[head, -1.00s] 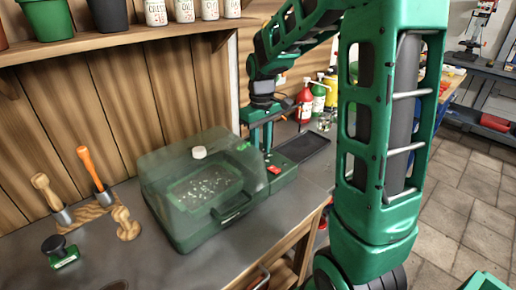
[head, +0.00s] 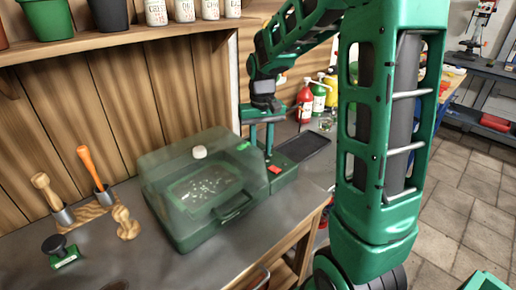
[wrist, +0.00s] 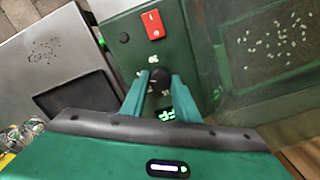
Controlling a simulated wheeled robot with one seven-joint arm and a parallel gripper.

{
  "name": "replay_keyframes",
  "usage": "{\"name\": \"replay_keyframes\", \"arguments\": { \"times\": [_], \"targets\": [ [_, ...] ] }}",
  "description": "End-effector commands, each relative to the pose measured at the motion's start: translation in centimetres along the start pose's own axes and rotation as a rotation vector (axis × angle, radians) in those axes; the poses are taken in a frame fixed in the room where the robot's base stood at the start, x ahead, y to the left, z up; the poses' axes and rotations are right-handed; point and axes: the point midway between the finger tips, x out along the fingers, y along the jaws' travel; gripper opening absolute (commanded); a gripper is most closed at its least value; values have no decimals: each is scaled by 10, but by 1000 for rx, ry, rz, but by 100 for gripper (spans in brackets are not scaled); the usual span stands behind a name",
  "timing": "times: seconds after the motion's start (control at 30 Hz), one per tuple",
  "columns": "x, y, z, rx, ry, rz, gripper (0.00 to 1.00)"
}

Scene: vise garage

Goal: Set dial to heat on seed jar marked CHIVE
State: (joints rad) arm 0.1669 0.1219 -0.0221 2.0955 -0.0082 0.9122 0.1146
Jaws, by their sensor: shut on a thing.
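The green propagator box (head: 185,222) with a clear lid stands on the bench. Its control panel has a red rocker switch (wrist: 153,24) and a black dial (wrist: 160,76). My gripper (wrist: 160,82) is shut on the dial; its fingers stand at either side of it. In the head view my gripper (head: 261,148) is over the panel end of the box, and the dial is hidden. A green lit display (wrist: 165,115) is partly covered by my gripper; its digits cannot be read. Several seed jars (head: 183,10) stand on the shelf; their labels are too small to read surely.
A black tray (head: 303,146) lies just right of the panel. Red and green bottles (head: 306,100) stand behind it. The front of the bench is mostly clear.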

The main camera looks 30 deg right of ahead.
Motion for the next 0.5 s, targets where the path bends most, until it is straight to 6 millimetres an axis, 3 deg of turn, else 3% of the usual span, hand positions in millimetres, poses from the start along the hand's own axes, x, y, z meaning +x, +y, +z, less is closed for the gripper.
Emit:
{"name": "replay_keyframes", "arguments": {
  "times": [0.5],
  "targets": [
    [-1, -1, 0, 34, 2, -1, 5]
  ]
}}
